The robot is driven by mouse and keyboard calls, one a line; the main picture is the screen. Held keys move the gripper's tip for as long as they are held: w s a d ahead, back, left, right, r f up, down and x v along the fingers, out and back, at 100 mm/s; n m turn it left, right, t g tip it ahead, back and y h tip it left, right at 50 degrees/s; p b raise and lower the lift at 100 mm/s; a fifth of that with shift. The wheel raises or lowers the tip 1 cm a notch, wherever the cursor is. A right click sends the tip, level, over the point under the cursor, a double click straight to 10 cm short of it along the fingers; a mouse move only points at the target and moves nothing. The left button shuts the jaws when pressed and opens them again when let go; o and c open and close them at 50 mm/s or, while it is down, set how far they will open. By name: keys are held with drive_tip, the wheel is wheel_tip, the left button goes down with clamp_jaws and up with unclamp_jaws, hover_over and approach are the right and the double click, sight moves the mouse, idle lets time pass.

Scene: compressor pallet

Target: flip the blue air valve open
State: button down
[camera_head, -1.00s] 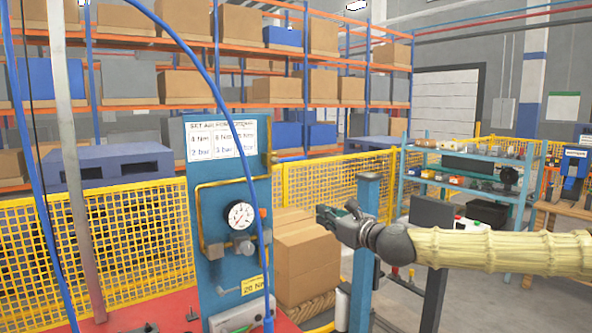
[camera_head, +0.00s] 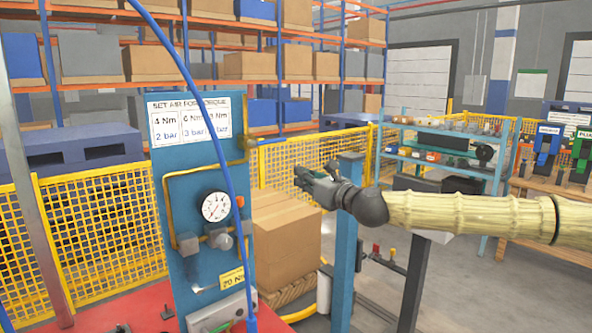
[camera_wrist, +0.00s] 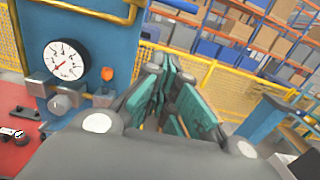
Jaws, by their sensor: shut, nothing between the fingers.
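The blue air panel (camera_head: 185,225) stands upright at left in the head view. It carries a round white gauge (camera_head: 215,206), also in the wrist view (camera_wrist: 67,60). Below the gauge is a grey regulator knob (camera_head: 221,240). A small orange part sits right of the gauge in the wrist view (camera_wrist: 107,73). I cannot make out for certain which part is the blue air valve. My gripper (camera_head: 298,180) is shut and empty, in the air to the right of the panel and apart from it. Its teal fingers show in the wrist view (camera_wrist: 165,82).
Cardboard boxes (camera_head: 285,240) stand on a pallet behind the panel. A blue post (camera_head: 347,245) stands beyond my arm. A blue hose (camera_head: 226,130) hangs before the panel. A red tabletop (camera_head: 105,310) lies below. Open air lies between gripper and panel.

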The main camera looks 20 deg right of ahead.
sight(268, 141)
drive_tip(key=w+a+r+p, duration=0.3)
drive_tip(key=w+r+p, duration=0.1)
drive_tip(key=w, duration=0.5)
drive_tip(key=shift+a+r+p, duration=0.15)
drive_tip(key=shift+r+p, duration=0.05)
drive_tip(key=shift+p, duration=0.5)
drive_tip(key=shift+a+b, duration=0.1)
drive_tip(key=shift+b, duration=0.25)
drive_tip(key=shift+n, duration=0.3)
drive_tip(key=shift+r+b, duration=0.2)
drive_tip(key=shift+b, duration=0.15)
